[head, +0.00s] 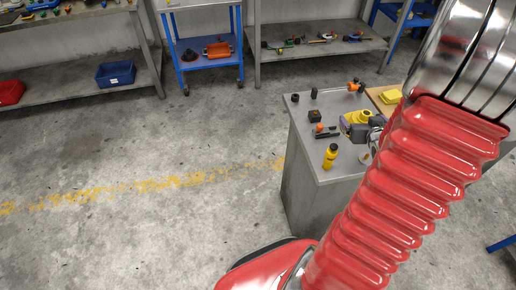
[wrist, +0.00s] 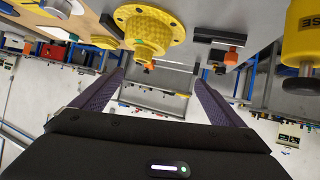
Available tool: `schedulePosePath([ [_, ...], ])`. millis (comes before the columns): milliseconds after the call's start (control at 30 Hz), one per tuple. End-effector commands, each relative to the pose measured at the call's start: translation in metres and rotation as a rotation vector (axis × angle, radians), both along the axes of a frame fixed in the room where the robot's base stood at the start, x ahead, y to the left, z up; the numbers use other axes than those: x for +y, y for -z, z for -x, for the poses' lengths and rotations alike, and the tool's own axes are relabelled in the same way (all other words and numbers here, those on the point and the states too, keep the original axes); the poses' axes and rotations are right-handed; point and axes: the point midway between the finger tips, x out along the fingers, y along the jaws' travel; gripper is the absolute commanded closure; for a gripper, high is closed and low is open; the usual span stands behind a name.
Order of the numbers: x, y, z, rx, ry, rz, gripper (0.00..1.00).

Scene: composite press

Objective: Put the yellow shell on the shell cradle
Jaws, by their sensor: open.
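The yellow shell (wrist: 152,28), a round flange with bolt holes and a stepped neck, shows at the top middle of the wrist view. My gripper (wrist: 158,78) is open, its two dark fingers spread wide with nothing seen between them. The shell appears just beyond the fingertips, nearer the left one. In the head view the shell (head: 358,116) is on the grey bench, with my gripper close beside it and partly overlapping it. I cannot pick out the shell cradle with certainty in either view.
On the bench (head: 318,172) stand a yellow bottle (head: 330,155), a black block (head: 315,116), dark cylinders and an orange-tipped part (head: 354,86). A yellow block (head: 391,96) lies on a wooden board at the right. My red arm hides the bench's right side. Open floor lies left.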

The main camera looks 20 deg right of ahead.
Motion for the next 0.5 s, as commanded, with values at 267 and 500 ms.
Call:
schedulePosePath([
  [267, 0.052, -0.043, -0.033, 0.120, -0.027, 0.024, 0.07],
  [500, 0.110, -0.077, -0.046, 0.203, -0.052, 0.011, 0.07],
])
